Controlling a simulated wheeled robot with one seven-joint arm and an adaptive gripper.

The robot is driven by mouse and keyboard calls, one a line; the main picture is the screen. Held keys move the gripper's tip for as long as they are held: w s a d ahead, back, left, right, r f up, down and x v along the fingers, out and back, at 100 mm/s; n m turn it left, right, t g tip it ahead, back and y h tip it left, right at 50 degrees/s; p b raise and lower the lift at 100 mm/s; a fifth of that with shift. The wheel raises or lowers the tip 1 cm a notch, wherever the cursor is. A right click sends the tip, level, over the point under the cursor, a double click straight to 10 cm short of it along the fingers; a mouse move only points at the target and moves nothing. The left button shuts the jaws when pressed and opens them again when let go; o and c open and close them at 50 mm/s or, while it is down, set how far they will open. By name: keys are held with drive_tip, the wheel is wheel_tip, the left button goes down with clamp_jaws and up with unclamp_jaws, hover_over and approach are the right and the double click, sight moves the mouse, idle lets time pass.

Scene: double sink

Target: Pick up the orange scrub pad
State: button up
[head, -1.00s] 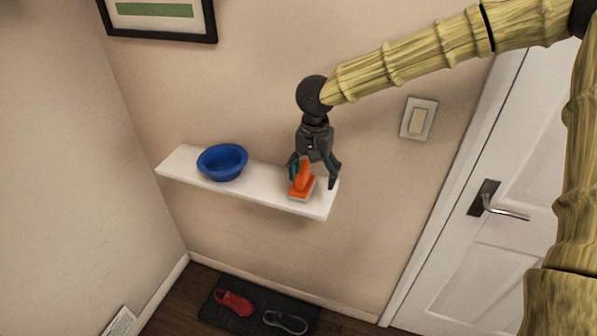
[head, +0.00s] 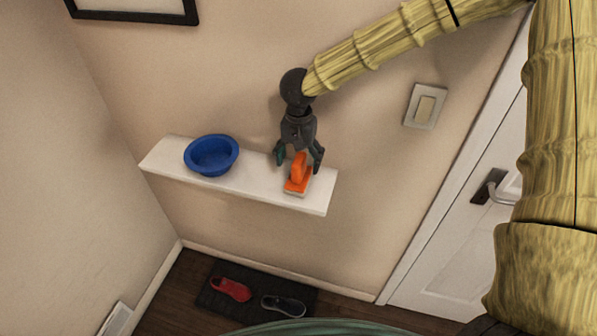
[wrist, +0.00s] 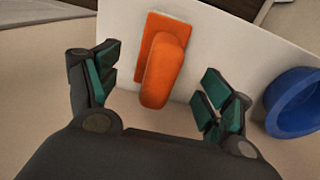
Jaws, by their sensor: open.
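The orange scrub pad (head: 298,179) has a raised orange handle and a pale underside. It rests on the right part of the white wall shelf (head: 255,184). My gripper (head: 299,162) is open just above and behind the pad, with its dark fingers to either side of the handle in the head view. In the wrist view the pad (wrist: 162,62) lies ahead, in the gap between the two green-padded fingers (wrist: 158,92). The handle end reaches toward the palm. No finger visibly touches it there.
A blue bowl (head: 211,156) stands on the shelf left of the pad; it also shows at the right of the wrist view (wrist: 297,102). A light switch (head: 425,106) and a white door (head: 440,240) are to the right. Shoes lie on a dark mat (head: 215,300) below.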

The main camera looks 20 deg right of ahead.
drive_tip(key=shift+s+d+f+p, duration=0.1)
drive_tip(key=shift+s+f+p, duration=0.1)
drive_tip(key=shift+f+p, duration=0.3)
drive_tip(key=f+p, duration=0.1)
drive_tip(key=f, duration=0.2)
drive_tip(key=shift+a+f, duration=0.1)
drive_tip(key=shift+a, duration=0.1)
drive_tip(key=shift+f, duration=0.45)
drive_tip(key=shift+s+d, duration=0.1)
drive_tip(key=c, duration=1.2)
drive_tip(key=shift+c, duration=0.2)
drive_tip(key=shift+r, duration=0.1)
